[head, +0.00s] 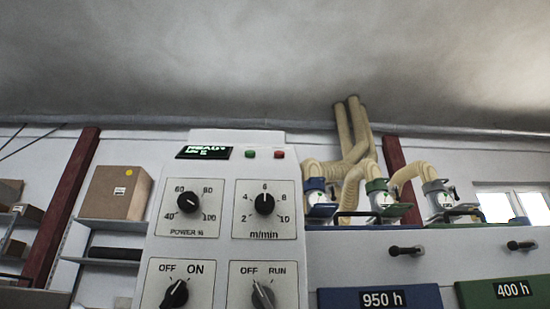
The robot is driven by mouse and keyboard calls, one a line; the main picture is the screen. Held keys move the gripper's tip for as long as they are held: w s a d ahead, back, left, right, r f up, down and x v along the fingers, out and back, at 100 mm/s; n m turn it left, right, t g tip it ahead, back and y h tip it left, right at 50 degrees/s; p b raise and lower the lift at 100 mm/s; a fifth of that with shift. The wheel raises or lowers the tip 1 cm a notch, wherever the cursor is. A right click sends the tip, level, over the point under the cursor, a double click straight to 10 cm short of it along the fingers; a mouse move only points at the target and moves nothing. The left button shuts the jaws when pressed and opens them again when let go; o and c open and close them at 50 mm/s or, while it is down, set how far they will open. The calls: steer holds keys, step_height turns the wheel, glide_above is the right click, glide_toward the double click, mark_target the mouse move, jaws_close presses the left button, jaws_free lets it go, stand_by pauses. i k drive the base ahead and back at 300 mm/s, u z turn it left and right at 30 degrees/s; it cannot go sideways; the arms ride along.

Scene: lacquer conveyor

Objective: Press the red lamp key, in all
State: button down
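A grey-white control panel (222,190) fills the lower middle of the head view. A small red key (279,154) sits near its top right edge. A small green key (250,154) is just left of the red one. Left of both is a dark display (204,152) with green text that seems to read READY; its second line is too small to read. Whether either key is lit or pressed in, I cannot tell. Nothing covers the red key. My gripper is not in view.
Below the keys are a POWER % knob (188,202), an m/min knob (264,203) pointing near 6, an OFF/ON switch (174,293) and an OFF/RUN switch (263,295). Hoses (352,140) and lamp housings stand at right. A cardboard box (115,192) is on a shelf at left.

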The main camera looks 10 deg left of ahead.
mark_target(277, 154)
steer(key=k, duration=0.9)
steer(key=u, duration=0.7)
steer(key=i, duration=1.35)
steer(key=z, duration=0.2)
